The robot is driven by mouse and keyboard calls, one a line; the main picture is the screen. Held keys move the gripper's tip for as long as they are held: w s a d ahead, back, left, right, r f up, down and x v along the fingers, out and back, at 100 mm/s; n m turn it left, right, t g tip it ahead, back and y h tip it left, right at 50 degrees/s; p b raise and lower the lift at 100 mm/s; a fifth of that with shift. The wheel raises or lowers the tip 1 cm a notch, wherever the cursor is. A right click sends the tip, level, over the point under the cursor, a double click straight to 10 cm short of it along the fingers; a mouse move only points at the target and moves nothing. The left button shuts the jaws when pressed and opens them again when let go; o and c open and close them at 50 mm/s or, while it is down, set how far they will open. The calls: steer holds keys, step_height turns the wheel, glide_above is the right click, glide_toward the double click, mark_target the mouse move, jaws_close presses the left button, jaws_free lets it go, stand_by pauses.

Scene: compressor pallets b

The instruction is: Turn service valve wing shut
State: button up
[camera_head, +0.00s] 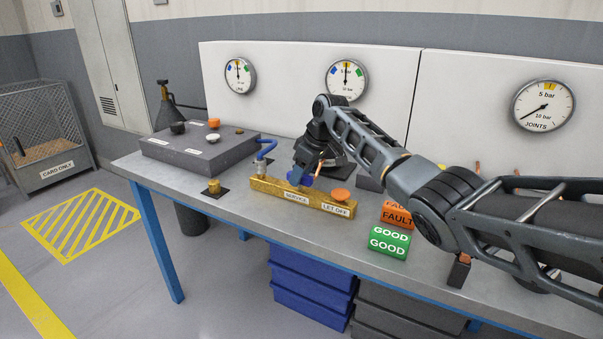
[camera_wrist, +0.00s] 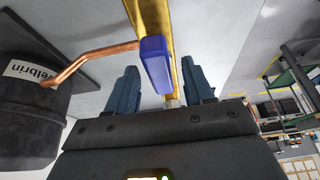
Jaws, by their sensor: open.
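The service valve wing (camera_head: 294,178) is blue and sits on a brass bar (camera_head: 265,188) above a SERVICE label. In the wrist view the wing (camera_wrist: 157,65) is a long blue block, its length running roughly along the brass bar (camera_wrist: 152,14). My gripper (camera_head: 302,167) is over the wing, partly hiding it in the head view. In the wrist view my gripper (camera_wrist: 160,84) is open, with one finger on each side of the wing and a gap showing at both sides. I cannot tell whether the fingertips reach down to the bar.
An orange knob (camera_head: 341,194) stands at the bar's LET OFF end, close right. A black Welbrin compressor (camera_wrist: 30,110) with a copper pipe (camera_wrist: 90,58) is close beside my gripper. FAULT (camera_head: 397,217) and GOOD (camera_head: 388,242) blocks lie in front.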

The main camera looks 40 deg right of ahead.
jaws_close()
stand_by(0.3)
steer(key=shift+m+p, duration=0.3)
steer(key=shift+p, duration=0.1)
steer(key=m+p, duration=0.1)
steer(key=m+h+p, duration=0.1)
steer(key=p, duration=0.1)
steer(key=shift+a+r+m, duration=0.1)
steer(key=shift+a+m, duration=0.1)
steer(key=shift+m, duration=0.1)
steer(key=m+h+p, duration=0.2)
steer(key=m+p, duration=0.1)
steer(key=m, duration=0.2)
steer(key=shift+a, duration=0.15)
steer(key=m, duration=0.2)
steer(key=m+g+h, duration=0.1)
steer(key=m, duration=0.2)
steer(key=shift+a+f+m+h+b, duration=0.1)
steer(key=shift+f+m+h+b, duration=0.25)
steer(key=shift+m+h+b, duration=0.05)
steer(key=shift+w+m+g+h+b, duration=0.1)
steer(key=shift+m+g+h+b, duration=0.1)
steer(key=shift+m+g+b, duration=0.5)
steer(key=shift+m+g+h+b, duration=0.1)
steer(key=shift+m+h+b, duration=0.2)
steer(key=shift+m, duration=0.8)
